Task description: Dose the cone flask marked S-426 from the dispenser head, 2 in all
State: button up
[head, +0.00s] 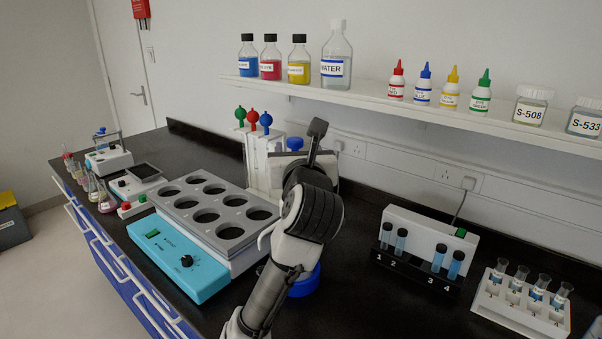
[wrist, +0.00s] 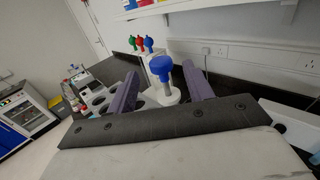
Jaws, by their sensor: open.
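A blue-knobbed dispenser head (wrist: 161,68) with a white collar stands upright between the fingers of my gripper (wrist: 160,72) in the wrist view. The fingers are apart, with visible space on both sides of the knob. In the head view a blue knob (head: 294,144) shows just behind my arm, which hides most of what is below it. Small cone flasks with coloured contents (head: 105,201) stand at the far left of the bench. Their labels are too small to read, so I cannot tell which is S-426.
A grey rack with round wells (head: 229,227) and a turquoise-fronted unit (head: 178,260) fill the bench left of my arm. Green, red and blue knobs (head: 253,116) stand behind. A tube holder (head: 419,267) and a tube rack (head: 521,304) are at right. A bottle shelf (head: 375,96) overhangs the back.

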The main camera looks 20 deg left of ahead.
jog(key=b+v, duration=0.1)
jog(key=v, duration=0.6)
jog(key=shift+s+d+b, duration=0.2)
jog(key=shift+s+b, duration=0.15)
